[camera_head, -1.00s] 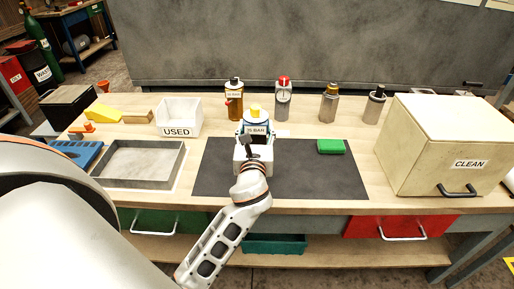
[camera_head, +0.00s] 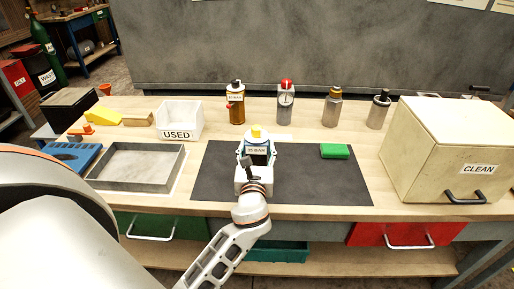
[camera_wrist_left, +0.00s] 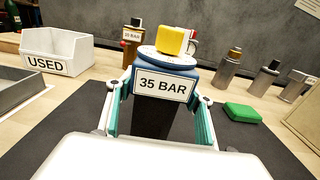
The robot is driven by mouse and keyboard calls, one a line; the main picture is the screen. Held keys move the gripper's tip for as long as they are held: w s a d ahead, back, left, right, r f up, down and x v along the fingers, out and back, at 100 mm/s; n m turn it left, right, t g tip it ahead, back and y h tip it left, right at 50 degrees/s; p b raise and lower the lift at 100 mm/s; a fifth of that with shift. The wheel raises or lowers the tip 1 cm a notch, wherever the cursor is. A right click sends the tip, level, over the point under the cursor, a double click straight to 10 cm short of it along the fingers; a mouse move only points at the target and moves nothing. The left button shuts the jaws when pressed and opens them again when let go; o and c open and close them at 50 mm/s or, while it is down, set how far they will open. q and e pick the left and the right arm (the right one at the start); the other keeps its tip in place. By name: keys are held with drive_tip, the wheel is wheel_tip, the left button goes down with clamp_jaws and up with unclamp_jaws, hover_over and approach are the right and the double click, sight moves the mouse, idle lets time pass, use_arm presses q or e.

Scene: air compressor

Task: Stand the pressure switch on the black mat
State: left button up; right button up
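The pressure switch (camera_head: 257,150), with a dark body, a blue collar, a "35 BAR" label and a yellow knob on a white disc, is above the middle-left of the black mat (camera_head: 310,185). My left gripper (camera_head: 256,158) has its fingers on both sides of it and is shut on it. In the left wrist view the switch (camera_wrist_left: 165,88) stands upright between the teal fingers (camera_wrist_left: 160,100). Its lower end is hidden behind my gripper, so I cannot tell whether it touches the mat. My right gripper is not in view.
A green block (camera_head: 334,151) lies on the mat's right part. An amber bottle (camera_head: 236,104), a red-topped gauge (camera_head: 286,98) and two metal fittings stand behind. The USED bin (camera_head: 180,118) and grey tray (camera_head: 138,165) are left; the CLEAN box (camera_head: 440,150) is right. The mat's front right is clear.

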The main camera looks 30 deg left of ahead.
use_arm(q)
drive_tip(key=shift+o, duration=0.9)
drive_tip(key=shift+r, duration=0.15)
drive_tip(key=shift+s+d, duration=0.2)
drive_tip(key=shift+s, duration=0.05)
drive_tip(key=v, duration=1.1)
drive_tip(key=shift+s, duration=0.2)
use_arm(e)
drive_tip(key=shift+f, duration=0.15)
use_arm(q)
drive_tip(key=shift+d, duration=0.15)
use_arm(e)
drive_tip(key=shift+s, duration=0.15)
